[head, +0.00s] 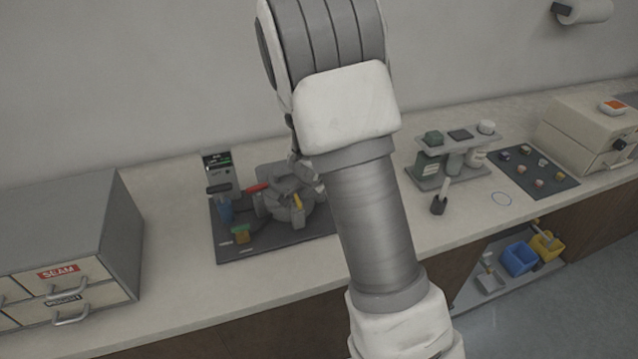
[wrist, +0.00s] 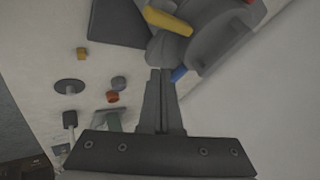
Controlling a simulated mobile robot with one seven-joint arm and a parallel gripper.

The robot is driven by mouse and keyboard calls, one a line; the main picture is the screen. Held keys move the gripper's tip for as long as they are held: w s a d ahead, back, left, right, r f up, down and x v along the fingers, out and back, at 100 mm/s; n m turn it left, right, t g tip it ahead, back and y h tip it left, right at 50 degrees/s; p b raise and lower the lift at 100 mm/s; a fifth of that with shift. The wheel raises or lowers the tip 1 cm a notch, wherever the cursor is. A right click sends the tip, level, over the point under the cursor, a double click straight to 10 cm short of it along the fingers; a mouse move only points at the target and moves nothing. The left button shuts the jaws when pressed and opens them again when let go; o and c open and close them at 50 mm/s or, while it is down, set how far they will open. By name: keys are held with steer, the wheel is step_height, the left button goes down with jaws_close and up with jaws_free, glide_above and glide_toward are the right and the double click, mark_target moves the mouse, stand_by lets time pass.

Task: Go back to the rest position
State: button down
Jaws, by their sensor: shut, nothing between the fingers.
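My gripper (wrist: 161,73) is shut and empty in the wrist view, its two fingers pressed together. Its tips point at the grey press (wrist: 208,38) and overlap its edge in the picture; I cannot tell whether they touch. A yellow lever (wrist: 168,21) and a blue part (wrist: 179,74) show at the press. In the head view my arm runs down the middle and hides the right side of the press (head: 285,205), which stands on a dark mat (head: 275,247). A red handle (head: 257,188) sticks out to its left.
A grey drawer cabinet (head: 75,215) stands at the left. To the right are a rack (head: 458,142) with bottles, a dark mat (head: 566,184) with several small pieces, and a beige box (head: 585,125). Blue (head: 519,258) and yellow (head: 546,244) bins sit below the counter.

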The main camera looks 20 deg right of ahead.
steer(key=s+a+r+n+y+p, duration=0.25)
steer(key=s+a+r+n, duration=0.35)
steer(key=r, duration=0.5)
steer(key=s+a+r+n+y+p, duration=0.1)
steer(key=s+a+r+n+y, duration=0.15)
steer(key=s+a+r, duration=0.5)
steer(key=s+d+r+n+h, duration=0.1)
steer(key=s+d+r+n, duration=0.1)
steer(key=s, duration=0.6)
steer(key=s+d+r+n+g+h, duration=0.1)
steer(key=s+d+r+n, duration=0.2)
steer(key=s+r, duration=0.3)
steer(key=s+d, duration=0.1)
steer(key=s, duration=0.2)
steer(key=shift+d, duration=0.3)
steer(key=shift+r, duration=0.1)
